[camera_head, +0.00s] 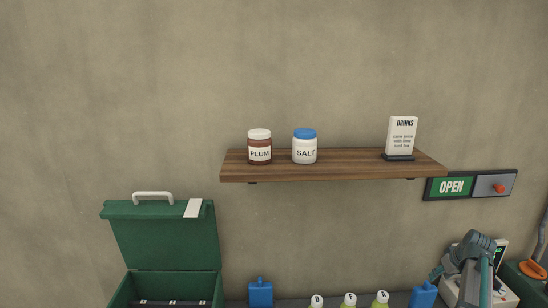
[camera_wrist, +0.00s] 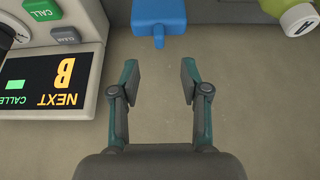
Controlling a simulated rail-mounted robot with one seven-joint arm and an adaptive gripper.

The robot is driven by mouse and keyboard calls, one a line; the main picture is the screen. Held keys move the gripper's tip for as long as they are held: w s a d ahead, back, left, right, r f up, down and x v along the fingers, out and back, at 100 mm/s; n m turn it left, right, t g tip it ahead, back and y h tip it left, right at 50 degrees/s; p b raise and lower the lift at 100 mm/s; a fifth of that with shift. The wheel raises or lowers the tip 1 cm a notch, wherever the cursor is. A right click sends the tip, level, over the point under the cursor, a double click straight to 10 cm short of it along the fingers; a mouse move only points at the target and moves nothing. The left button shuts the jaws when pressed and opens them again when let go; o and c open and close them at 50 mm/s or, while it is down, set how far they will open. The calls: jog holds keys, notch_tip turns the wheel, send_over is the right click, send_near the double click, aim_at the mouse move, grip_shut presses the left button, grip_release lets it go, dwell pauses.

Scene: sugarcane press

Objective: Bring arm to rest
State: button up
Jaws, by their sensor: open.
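My gripper (camera_wrist: 160,82) is open and empty in the wrist view, its two fingers spread over bare grey counter. A blue object (camera_wrist: 158,18) lies ahead of the fingertips, apart from them. In the head view my arm (camera_head: 477,262) is at the lower right, in front of a pale device with a small screen. The fingertips cannot be made out there.
The device with a "NEXT B" screen (camera_wrist: 52,85) and CALL and CLEAR buttons is close left of my gripper. An open green box (camera_head: 163,238) stands left; a wooden shelf (camera_head: 345,165) holds jars and a drinks sign.

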aim_at(429, 284)
jog(key=b+x, duration=0.4)
jog(key=x, duration=0.6)
jog(key=shift+d+f+b, duration=0.1)
jog(key=shift+b, duration=0.2)
jog(key=shift+f, duration=0.2)
jog(key=shift+f, duration=0.2)
jog(key=o, duration=0.3)
jog(key=c, duration=1.1)
jog(key=shift+f, duration=0.1)
